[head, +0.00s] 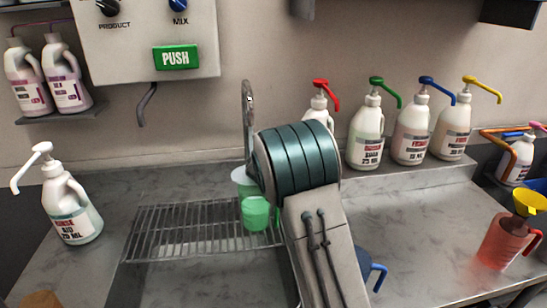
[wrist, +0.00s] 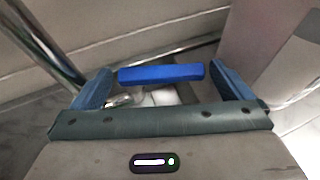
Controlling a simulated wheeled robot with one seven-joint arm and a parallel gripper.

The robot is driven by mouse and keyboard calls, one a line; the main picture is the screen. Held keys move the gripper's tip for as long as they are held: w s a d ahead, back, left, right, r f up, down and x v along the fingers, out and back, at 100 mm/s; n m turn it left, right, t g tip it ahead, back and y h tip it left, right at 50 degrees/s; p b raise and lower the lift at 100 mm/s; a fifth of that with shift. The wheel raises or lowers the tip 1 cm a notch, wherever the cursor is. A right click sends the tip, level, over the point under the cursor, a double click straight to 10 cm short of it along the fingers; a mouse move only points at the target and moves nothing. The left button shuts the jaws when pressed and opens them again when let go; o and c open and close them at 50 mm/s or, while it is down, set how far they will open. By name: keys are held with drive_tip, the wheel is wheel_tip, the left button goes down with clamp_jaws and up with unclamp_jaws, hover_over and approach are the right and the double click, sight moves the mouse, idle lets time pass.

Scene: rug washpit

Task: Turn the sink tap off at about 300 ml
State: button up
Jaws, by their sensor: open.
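The chrome sink tap (head: 248,112) rises behind my arm in the head view; its lower part is hidden. In the wrist view a chrome pipe (wrist: 45,42) runs down the left side. My gripper (wrist: 162,70) is open there, with a blue bar (wrist: 160,74), which looks like the tap's lever, between its fingers. I cannot tell whether they touch it. A green cup (head: 256,213) stands on the wire rack (head: 165,232), below the tap, with a pale vessel (head: 243,180) just behind it. I cannot read any water level or see a stream. My gripper is hidden in the head view.
Pump bottles line the back ledge, such as the green-topped one (head: 367,135). A white pump bottle (head: 68,205) stands at left. A red jug (head: 503,243) with a yellow funnel (head: 529,203) is at right; a blue-handled jug (head: 376,274) is partly behind my arm.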

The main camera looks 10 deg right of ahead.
drive_tip(key=c, duration=1.1)
drive_tip(key=b, duration=0.2)
drive_tip(key=y+b, duration=0.1)
drive_tip(key=b, duration=0.1)
drive_tip(key=shift+w+d+f+n, duration=0.2)
drive_tip(key=shift+f+n, duration=0.1)
drive_tip(key=shift+n, duration=0.1)
drive_tip(key=b, duration=0.3)
drive_tip(key=n+y+b, duration=0.1)
drive_tip(key=b, duration=0.2)
drive_tip(key=n+y+b, duration=0.1)
drive_tip(key=b, duration=0.2)
drive_tip(key=shift+w+d+t+b, duration=0.25)
drive_tip(key=shift+t+b, duration=0.15)
drive_tip(key=shift+w+r+n+y+b, duration=0.1)
drive_tip(key=shift+r+n+y+b, duration=0.1)
drive_tip(key=shift+n+y+b, duration=0.65)
drive_tip(key=shift+r+m, duration=0.1)
drive_tip(key=shift+m, duration=0.25)
drive_tip(key=o, duration=1.1)
